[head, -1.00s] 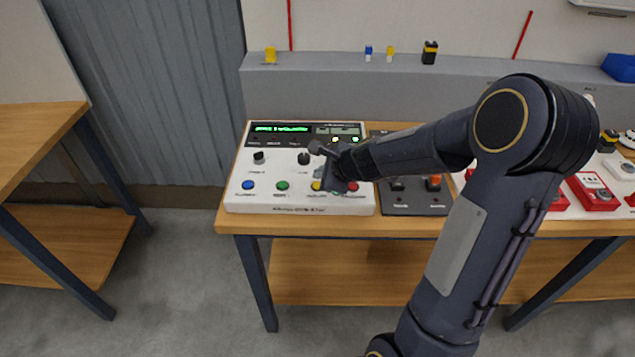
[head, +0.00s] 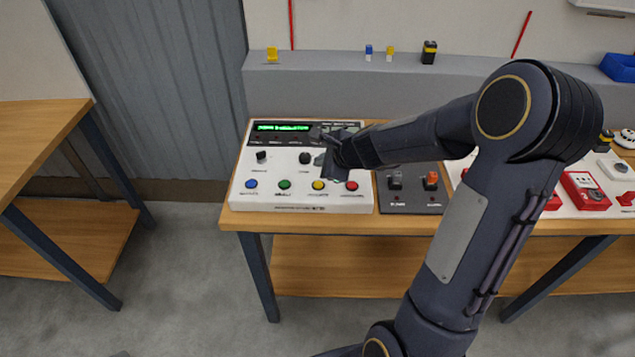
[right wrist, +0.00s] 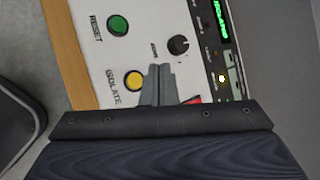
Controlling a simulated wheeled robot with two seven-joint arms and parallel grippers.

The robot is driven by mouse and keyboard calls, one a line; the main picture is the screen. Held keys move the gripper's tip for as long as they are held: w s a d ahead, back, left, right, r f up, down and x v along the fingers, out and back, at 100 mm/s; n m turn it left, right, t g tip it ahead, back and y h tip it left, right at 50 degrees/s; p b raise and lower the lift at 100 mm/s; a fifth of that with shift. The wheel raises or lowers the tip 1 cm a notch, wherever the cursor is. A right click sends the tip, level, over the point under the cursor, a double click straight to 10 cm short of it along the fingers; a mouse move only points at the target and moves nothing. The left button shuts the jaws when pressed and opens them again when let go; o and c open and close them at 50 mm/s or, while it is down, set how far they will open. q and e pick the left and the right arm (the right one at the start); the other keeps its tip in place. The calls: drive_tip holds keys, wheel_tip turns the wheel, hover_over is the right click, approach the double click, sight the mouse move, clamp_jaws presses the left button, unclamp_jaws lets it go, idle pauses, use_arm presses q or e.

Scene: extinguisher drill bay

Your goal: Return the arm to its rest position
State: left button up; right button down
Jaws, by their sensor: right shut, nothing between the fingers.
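My right arm (head: 480,210) reaches from the lower right across the bench. Its gripper (head: 322,140) is over the right part of the white control panel (head: 265,200), near the display. In the right wrist view the fingers (right wrist: 160,82) are together and empty, above the panel between the yellow button (right wrist: 134,80) and the black knob (right wrist: 178,44). The fingers seem apart from the panel, though the gap is hard to judge. The panel has blue (head: 251,184), green (head: 284,184), yellow (head: 318,185) and red (head: 352,186) buttons and a lit green display (head: 283,127). My left gripper is not in view.
A dark switch box (head: 412,203) stands right of the panel, then red units (head: 587,190) on a white base. A grey ledge (head: 320,85) with small yellow and blue items runs behind. Another wooden table (head: 40,125) is at the left, with open floor between.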

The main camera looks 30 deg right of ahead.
drive_tip(key=shift+r, duration=0.1)
drive_tip(key=s+a+r+n+y, duration=0.3)
drive_tip(key=s+a+r+n, duration=0.7)
drive_tip(key=s+n, duration=0.35)
drive_tip(key=s+a+f+n+g, duration=0.2)
drive_tip(key=s+f+n+g, duration=0.1)
drive_tip(key=s+n, duration=0.7)
drive_tip(key=s, duration=0.4)
drive_tip(key=shift+s+f+h, duration=0.15)
drive_tip(key=shift+s+h, duration=0.05)
drive_tip(key=shift+h, duration=0.2)
